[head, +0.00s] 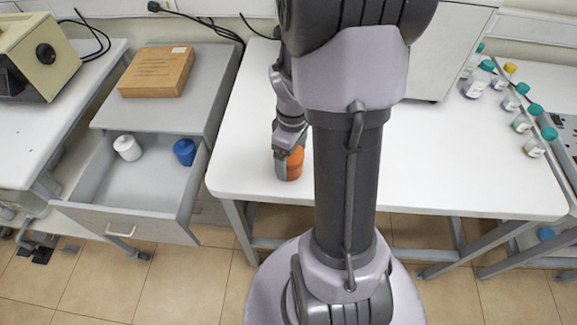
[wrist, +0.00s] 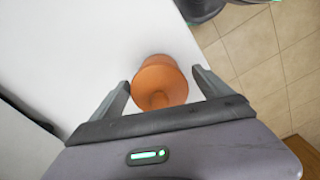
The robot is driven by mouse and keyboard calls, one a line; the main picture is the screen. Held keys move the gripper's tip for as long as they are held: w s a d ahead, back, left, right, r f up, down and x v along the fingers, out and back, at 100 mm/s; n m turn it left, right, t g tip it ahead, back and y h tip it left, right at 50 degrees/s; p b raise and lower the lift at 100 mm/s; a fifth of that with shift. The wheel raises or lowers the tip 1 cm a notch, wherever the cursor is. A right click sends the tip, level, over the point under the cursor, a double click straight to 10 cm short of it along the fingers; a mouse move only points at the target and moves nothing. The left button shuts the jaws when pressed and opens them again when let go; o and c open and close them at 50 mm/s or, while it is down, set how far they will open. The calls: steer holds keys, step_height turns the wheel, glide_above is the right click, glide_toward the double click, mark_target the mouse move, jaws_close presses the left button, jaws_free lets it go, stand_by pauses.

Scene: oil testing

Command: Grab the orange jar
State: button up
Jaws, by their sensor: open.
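The orange jar (head: 294,164) stands on the white table near its front edge, partly hidden by my gripper and arm in the head view. In the wrist view the orange jar (wrist: 160,84) sits between the two fingers, seen from above. My gripper (wrist: 162,88) is open, with one finger on each side of the jar. A gap shows between the right finger and the jar, and a small gap on the left. My gripper (head: 285,160) also shows in the head view at the jar.
The white table (head: 450,170) is mostly clear to the right. An open drawer (head: 140,180) at left holds a white jar (head: 127,148) and a blue jar (head: 184,152). A brown box (head: 157,72) lies above it. Several capped bottles (head: 478,80) stand at the right.

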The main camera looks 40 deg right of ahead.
steer(key=f, duration=0.2)
steer(key=f+b, duration=0.1)
steer(key=f, duration=0.1)
steer(key=shift+w+d, duration=0.1)
steer(key=shift+w, duration=0.1)
steer(key=shift+r, duration=0.1)
steer(key=shift+c, duration=0.9)
steer(key=c, duration=1.1)
steer(key=shift+c, duration=0.2)
